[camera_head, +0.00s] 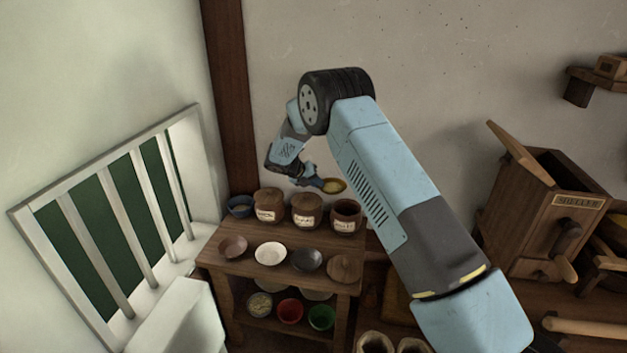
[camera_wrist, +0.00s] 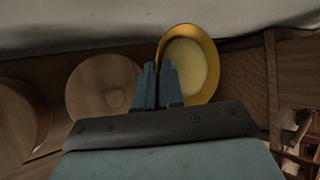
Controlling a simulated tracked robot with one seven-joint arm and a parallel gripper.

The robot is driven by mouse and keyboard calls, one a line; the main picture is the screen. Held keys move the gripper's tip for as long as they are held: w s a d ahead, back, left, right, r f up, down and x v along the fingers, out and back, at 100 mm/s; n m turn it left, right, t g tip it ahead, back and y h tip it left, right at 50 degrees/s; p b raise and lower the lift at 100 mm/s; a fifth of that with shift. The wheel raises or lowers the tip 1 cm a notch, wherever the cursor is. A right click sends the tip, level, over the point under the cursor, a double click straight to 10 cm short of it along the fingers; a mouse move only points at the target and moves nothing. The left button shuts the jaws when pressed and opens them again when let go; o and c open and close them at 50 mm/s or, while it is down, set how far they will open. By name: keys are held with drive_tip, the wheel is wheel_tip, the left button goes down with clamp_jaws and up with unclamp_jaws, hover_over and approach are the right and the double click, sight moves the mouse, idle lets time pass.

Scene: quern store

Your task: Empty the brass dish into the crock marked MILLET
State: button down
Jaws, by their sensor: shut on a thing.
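The brass dish (camera_head: 343,189) is held up above the crocks, and it also shows in the wrist view (camera_wrist: 213,72). It looks about level and holds a pale yellow fill. My gripper (camera_head: 317,182) is shut on the dish's near rim; its fingers show in the wrist view (camera_wrist: 158,78). Three brown labelled crocks stand on the table below: a left one (camera_head: 268,199), a middle one (camera_head: 306,205) and a right one (camera_head: 346,211). The right crock looks open, with a dark mouth; the other two look lidded. The label words are too small to read.
The wooden table (camera_head: 225,258) also bears a blue bowl (camera_head: 240,207), a brown dish (camera_head: 232,247), a white dish (camera_head: 270,254), a dark dish (camera_head: 307,260) and a wooden disc (camera_head: 344,268). Bowls sit on its lower shelf. A barred window (camera_head: 115,215) is left; a wooden mill box (camera_head: 540,215) is right.

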drive_tip(key=shift+f, duration=0.8)
drive_tip(key=shift+s+d+r+m+y, duration=0.1)
drive_tip(key=shift+d+r+m+y, duration=0.1)
drive_tip(key=shift+r+y, duration=0.25)
drive_tip(key=shift+d+r+m+y, duration=0.1)
drive_tip(key=shift+r+m+y, duration=0.1)
drive_tip(key=shift+r+y, duration=0.25)
drive_tip(key=shift+a+f+n+h, duration=0.2)
drive_tip(key=shift+f+n+h, duration=0.05)
drive_tip(key=shift+f+h, duration=0.25)
drive_tip(key=shift+a+f+n+h, duration=0.15)
drive_tip(key=shift+f+n+h, duration=0.1)
drive_tip(key=shift+f+h, duration=0.2)
drive_tip(key=shift+d+r+m+t+y, duration=0.15)
drive_tip(key=shift+r+m+t+y, duration=0.2)
drive_tip(key=shift+r+y, duration=0.6)
drive_tip(key=shift+s+d+r+m+t+y, duration=0.15)
drive_tip(key=shift+d+r+m+t+y, duration=0.1)
drive_tip(key=shift+r+y, duration=0.3)
drive_tip(key=shift+s+d+r+m+t+y, duration=0.1)
drive_tip(key=shift+d+r+m+y, duration=0.15)
drive_tip(key=shift+r+y, duration=0.3)
drive_tip(key=shift+s+d+r+m+t+y, duration=0.15)
drive_tip(key=shift+d+r+t+y, duration=0.1)
drive_tip(key=shift+r+y, duration=0.3)
drive_tip(key=shift+s+d+r+m+t+y, duration=0.25)
drive_tip(key=shift+d+r+m+t+y, duration=0.15)
drive_tip(key=shift+d+r+y, duration=0.25)
drive_tip(key=shift+r, duration=0.15)
